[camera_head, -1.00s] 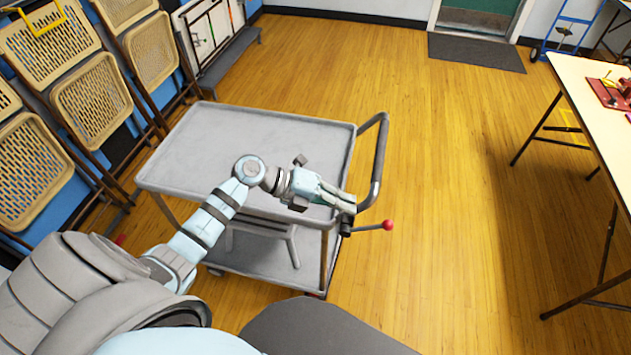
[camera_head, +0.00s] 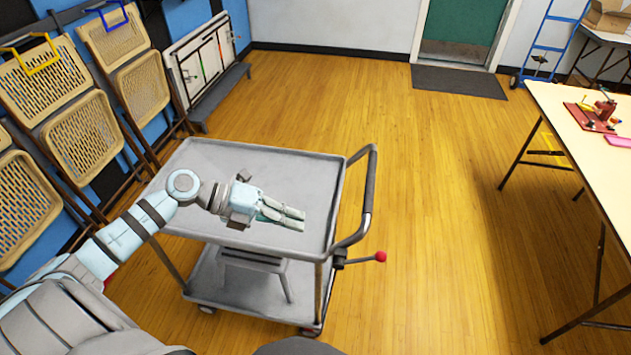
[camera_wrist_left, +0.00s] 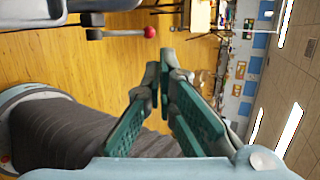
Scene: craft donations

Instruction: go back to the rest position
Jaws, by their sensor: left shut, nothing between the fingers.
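My left gripper (camera_head: 303,218) is over the top shelf of the grey cart (camera_head: 285,163) in the head view, its fingers together and pointing right toward the cart's handle. In the left wrist view, the green-padded fingers (camera_wrist_left: 166,78) hold nothing. From the picture I cannot tell how far above the shelf the gripper is. My right gripper is not in view.
The cart's handle (camera_head: 370,190) and a lever with a red knob (camera_head: 381,256) stick out at its right. Folded chairs (camera_head: 88,140) line the left wall. A table (camera_head: 580,120) with a red tool stands at right. The floor between is clear.

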